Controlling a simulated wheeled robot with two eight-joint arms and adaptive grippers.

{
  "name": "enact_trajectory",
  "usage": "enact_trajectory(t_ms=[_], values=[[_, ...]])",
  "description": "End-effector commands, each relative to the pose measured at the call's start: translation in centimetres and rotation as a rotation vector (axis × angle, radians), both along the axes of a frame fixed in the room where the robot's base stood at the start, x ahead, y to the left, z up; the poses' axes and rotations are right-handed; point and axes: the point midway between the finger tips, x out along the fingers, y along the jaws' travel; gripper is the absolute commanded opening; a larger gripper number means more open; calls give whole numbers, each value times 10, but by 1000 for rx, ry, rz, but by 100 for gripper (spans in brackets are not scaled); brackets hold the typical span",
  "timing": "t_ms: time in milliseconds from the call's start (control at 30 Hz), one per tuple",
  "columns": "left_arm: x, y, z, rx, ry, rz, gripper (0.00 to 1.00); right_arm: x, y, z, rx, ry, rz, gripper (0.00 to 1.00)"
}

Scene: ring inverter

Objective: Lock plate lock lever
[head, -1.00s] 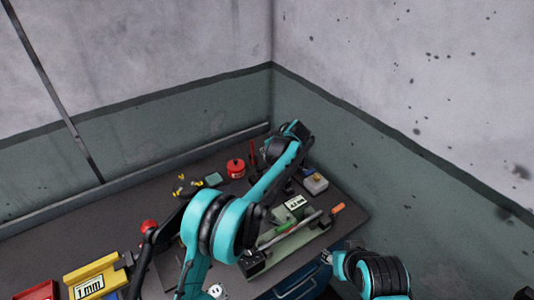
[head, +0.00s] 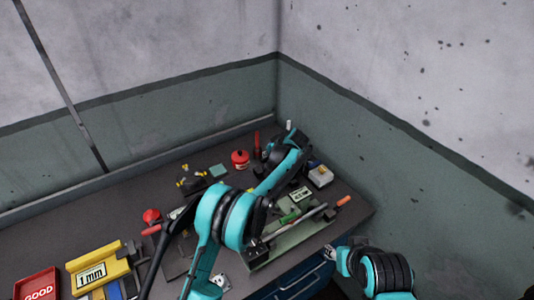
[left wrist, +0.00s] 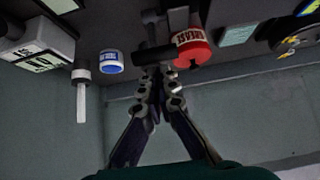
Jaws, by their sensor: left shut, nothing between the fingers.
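A long green-grey fixture (head: 290,240) lies on the right side of the bench, with a metal bar and an orange tip (head: 343,201). A black lever-like arm with a red knob (head: 151,215) stands left of my left arm. I cannot tell which part is the plate lock lever. My left gripper (left wrist: 155,75) is shut and empty in the left wrist view, its fingertips close to a red grease can (left wrist: 192,48); I cannot tell whether they touch. In the head view my left forearm largely hides this gripper.
The red can (head: 240,158) stands at the back of the bench. A yellow 1 mm bin (head: 97,272) and a red GOOD tray (head: 36,286) are at front left. A small grey box (head: 320,176) sits at the right.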

Motion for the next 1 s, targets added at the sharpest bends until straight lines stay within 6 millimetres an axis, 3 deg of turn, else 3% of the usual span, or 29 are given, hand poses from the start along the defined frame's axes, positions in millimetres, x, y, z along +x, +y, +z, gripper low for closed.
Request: enact_trajectory(t_ms=[233,400,1000], values=[[-17,-13,-11,75,-113,-6,0,0,0,-24,0,0,0,40],[-32,-22,-16,76,-114,-1,0,0,0,-27,0,0,0,40],[-27,-18,-14,74,-113,1,0,0,0,-25,0,0,0,40]])
